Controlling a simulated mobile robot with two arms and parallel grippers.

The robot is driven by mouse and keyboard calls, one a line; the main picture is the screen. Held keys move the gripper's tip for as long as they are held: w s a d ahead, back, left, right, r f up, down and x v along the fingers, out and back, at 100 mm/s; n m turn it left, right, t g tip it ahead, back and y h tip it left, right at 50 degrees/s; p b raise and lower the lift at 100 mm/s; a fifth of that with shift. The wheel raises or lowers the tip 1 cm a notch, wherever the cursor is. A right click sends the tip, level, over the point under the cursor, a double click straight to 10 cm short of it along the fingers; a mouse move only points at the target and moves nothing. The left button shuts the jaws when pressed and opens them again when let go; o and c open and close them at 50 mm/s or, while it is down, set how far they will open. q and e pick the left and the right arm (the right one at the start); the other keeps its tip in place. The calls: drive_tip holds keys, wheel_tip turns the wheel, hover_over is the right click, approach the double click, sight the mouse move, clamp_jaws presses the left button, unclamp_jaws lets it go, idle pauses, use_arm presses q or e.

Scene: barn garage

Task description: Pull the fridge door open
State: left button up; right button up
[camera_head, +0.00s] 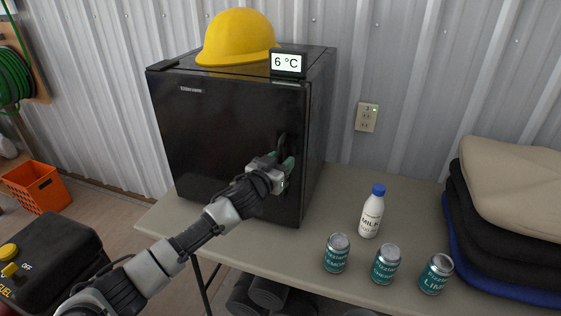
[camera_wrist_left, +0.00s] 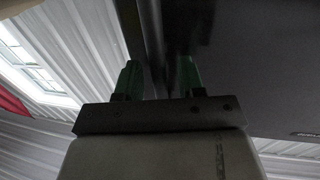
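The black mini fridge (camera_head: 318,115) stands on the table, and its front door (camera_head: 210,135) looks shut and flush with the body. A dark handle (camera_head: 282,140) sits near the door's right edge. My left gripper (camera_head: 286,163) is at the handle with its green fingertips close to the door. In the left wrist view, the two fingers (camera_wrist_left: 160,78) stand apart on either side of a dark upright bar (camera_wrist_left: 152,35), with some gap showing; firm contact cannot be told. My right gripper is not in view.
A yellow hard hat (camera_head: 237,37) and a 6 °C display (camera_head: 288,63) sit on the fridge. A milk bottle (camera_head: 371,212) and three cans (camera_head: 386,264) stand on the table (camera_head: 315,212) to the right. Folded fabric (camera_head: 510,215) lies at far right.

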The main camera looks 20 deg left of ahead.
use_arm(q)
clamp_jaws()
idle(0.3)
